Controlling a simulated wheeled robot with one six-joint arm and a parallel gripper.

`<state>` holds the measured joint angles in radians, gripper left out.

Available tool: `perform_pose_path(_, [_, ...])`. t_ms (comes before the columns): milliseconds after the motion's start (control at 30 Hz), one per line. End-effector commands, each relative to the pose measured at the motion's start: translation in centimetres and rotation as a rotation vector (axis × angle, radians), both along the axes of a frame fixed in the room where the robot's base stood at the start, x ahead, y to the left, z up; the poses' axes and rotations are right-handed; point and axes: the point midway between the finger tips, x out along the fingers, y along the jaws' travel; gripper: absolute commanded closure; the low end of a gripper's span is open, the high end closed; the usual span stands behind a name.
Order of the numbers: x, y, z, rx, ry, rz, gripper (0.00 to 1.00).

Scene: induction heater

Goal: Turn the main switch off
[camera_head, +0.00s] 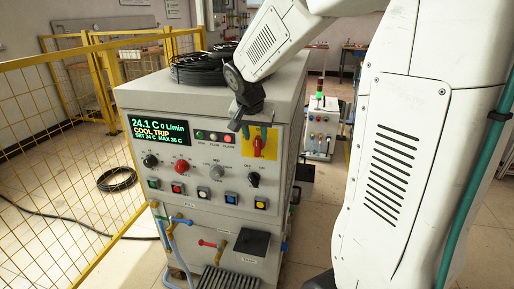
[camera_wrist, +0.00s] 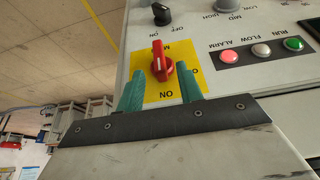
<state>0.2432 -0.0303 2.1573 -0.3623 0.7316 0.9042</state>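The main switch is a red rotary handle (camera_head: 258,146) on a yellow plate at the upper right of the heater's front panel. In the wrist view the red handle (camera_wrist: 160,66) stands upright in the picture, in line with the ON label below it. Part of an O label shows to its right. My gripper (camera_head: 255,131) is in front of the yellow plate. In the wrist view its two teal fingers (camera_wrist: 161,78) are apart, one on each side of the handle's lower end, with visible gaps. I cannot tell how deep they reach.
The display (camera_head: 160,131) reads 24.1 C, 0 L/min, COOL TRIP. Lamps for run, flow and alarm (camera_wrist: 229,57) sit beside the switch. A black knob (camera_head: 253,180) is below it. Black cable coils (camera_head: 203,67) lie on top of the cabinet. A yellow fence (camera_head: 70,150) stands left.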

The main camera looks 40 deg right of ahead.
Motion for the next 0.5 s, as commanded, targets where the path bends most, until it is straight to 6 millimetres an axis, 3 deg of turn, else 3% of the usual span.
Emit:
perform_pose_path(300, [1.1, -1.5, -4.7, 0.001, 0.004, 0.001, 0.64])
perform_pose_path(500, [1.4, -1.9, -5.9, 0.000, 0.001, 0.002, 0.64])
